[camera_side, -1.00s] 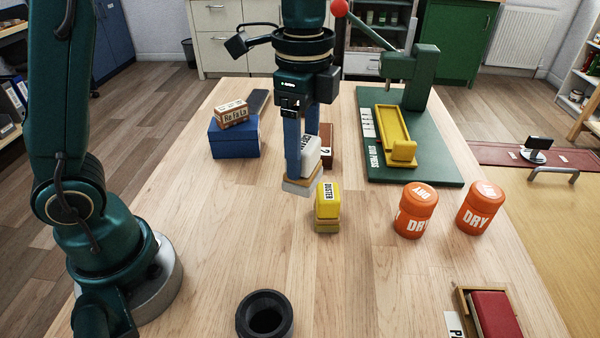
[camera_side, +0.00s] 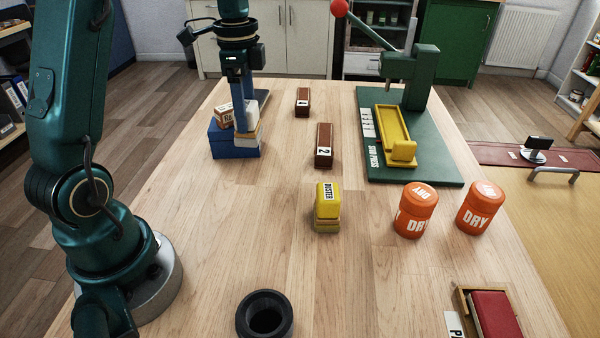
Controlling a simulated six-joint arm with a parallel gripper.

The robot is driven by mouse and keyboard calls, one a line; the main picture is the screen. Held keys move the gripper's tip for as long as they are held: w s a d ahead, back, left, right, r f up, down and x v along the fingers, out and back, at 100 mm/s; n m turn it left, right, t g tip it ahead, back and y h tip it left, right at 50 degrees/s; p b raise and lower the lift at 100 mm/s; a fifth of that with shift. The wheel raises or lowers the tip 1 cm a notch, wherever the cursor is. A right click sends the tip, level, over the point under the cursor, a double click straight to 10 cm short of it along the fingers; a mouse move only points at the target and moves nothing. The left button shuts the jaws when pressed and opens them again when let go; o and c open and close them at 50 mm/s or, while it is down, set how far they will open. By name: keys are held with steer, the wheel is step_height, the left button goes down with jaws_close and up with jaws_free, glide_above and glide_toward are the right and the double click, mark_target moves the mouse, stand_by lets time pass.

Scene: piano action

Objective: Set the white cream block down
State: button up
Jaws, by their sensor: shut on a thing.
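The white cream block (camera_side: 246,121) is in my gripper (camera_side: 243,112), whose fingers reach straight down around it. Below its white top are a tan band and a pale grey base. It appears upright, over or against the right part of the blue box (camera_side: 228,151) at the left back of the table. I cannot tell whether it touches the box. A small brown-and-white labelled block (camera_side: 223,117) sits on the box just left of it, partly hidden by my gripper.
Brown blocks stand to the right, one marked 2 (camera_side: 324,146) and one farther back (camera_side: 302,102). A yellow duster block (camera_side: 327,206), orange DRY jars (camera_side: 416,209) and a green press (camera_side: 410,80) are farther right. A black cup (camera_side: 264,315) is in front. The table's middle left is clear.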

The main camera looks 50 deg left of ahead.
steer(key=shift+w+d+f, duration=0.85)
steer(key=shift+d+f, duration=0.25)
steer(key=shift+f, duration=0.4)
steer(key=shift+w+d+f, duration=0.8)
steer(key=shift+d+f, duration=0.35)
steer(key=shift+f, duration=0.35)
steer(key=shift+w+d+f, duration=0.85)
steer(key=shift+d+f, duration=0.25)
steer(key=shift+f, duration=0.4)
steer(key=o, duration=1.4)
steer(key=shift+f, duration=0.15)
steer(key=shift+o, duration=0.2)
